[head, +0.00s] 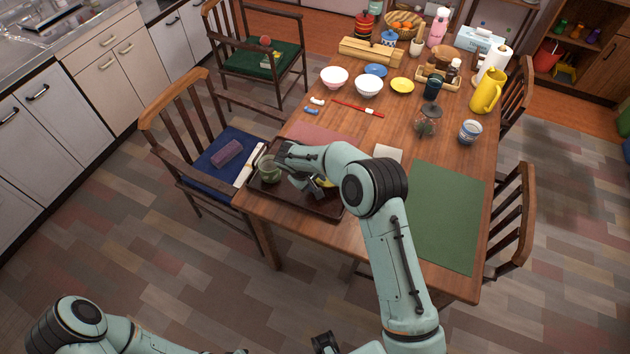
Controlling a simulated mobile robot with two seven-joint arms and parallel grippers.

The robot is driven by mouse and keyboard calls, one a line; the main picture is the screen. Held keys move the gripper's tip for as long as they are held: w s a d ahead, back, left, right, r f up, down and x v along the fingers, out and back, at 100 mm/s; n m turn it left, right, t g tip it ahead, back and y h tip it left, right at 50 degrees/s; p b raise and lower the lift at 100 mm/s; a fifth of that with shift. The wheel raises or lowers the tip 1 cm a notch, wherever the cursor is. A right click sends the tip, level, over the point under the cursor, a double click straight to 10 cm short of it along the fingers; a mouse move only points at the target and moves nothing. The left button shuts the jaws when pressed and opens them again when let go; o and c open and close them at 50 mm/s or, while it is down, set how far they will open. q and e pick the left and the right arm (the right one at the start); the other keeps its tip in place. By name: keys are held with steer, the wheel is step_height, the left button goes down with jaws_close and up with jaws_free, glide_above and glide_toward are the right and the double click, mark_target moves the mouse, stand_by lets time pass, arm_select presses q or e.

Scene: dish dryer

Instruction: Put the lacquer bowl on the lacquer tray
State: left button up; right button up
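The dark brown lacquer tray (284,200) lies at the near left corner of the wooden table. A green cup (269,172) stands on its left part, and something yellow (326,183) shows partly behind my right gripper. My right gripper (314,188) is low over the tray, just right of the green cup. Its fingers are small and partly hidden by my arm, so I cannot tell their opening or hold. A brown bowl (446,56) stands at the table's far end; I cannot tell whether it is the lacquer bowl. My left arm is at the bottom edge; its gripper is not clear.
White bowls (334,77), a yellow dish (402,85) and red chopsticks (357,108) lie beyond the tray. A green mat (445,220) is bare on the right. A yellow pitcher (486,92) stands far right. Chairs (222,150) flank the table.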

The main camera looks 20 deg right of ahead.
steer(key=v, duration=1.2)
steer(key=shift+r, duration=0.15)
